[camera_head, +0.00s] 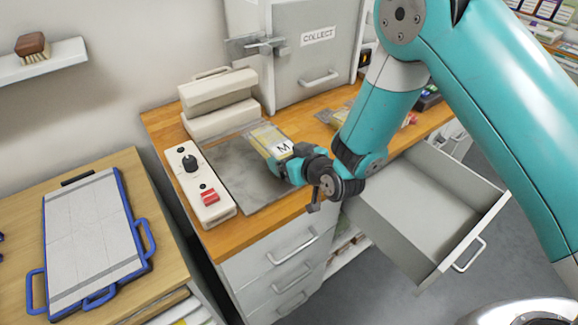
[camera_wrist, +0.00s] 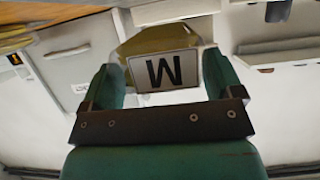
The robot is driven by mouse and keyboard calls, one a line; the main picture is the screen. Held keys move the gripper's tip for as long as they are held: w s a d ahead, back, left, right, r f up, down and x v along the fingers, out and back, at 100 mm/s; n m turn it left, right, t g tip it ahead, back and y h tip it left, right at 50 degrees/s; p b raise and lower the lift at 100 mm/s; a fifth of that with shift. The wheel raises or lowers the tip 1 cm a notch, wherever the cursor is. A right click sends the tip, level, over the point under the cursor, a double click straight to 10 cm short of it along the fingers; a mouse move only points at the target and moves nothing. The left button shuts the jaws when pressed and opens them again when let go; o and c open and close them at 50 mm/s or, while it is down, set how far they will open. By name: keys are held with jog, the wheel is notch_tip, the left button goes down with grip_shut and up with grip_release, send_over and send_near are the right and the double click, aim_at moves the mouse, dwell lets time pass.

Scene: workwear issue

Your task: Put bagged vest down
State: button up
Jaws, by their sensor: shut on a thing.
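The bagged vest (camera_head: 263,137) is a yellow packet in clear wrap with a white label marked M. My gripper (camera_head: 297,165) is shut on its near end, over the grey metal plate on the wooden counter. In the wrist view the bagged vest (camera_wrist: 160,68) sits between the two green fingers of my gripper (camera_wrist: 162,82), its M label upside down. From these views I cannot tell whether the vest touches the plate or hangs just above it.
A heat sealer (camera_head: 220,100) stands behind the plate (camera_head: 240,170), and a control box (camera_head: 200,187) with a knob and red switch is at its left. A COLLECT cabinet (camera_head: 310,60) is at the back. An open, empty drawer (camera_head: 420,205) juts out at the right.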

jog(key=shift+f+p, duration=0.3)
jog(key=shift+f, duration=1.8)
jog(key=o, duration=1)
jog(key=shift+f, duration=0.1)
jog(key=shift+b+v, duration=5.15)
jog(key=shift+v, duration=0.95)
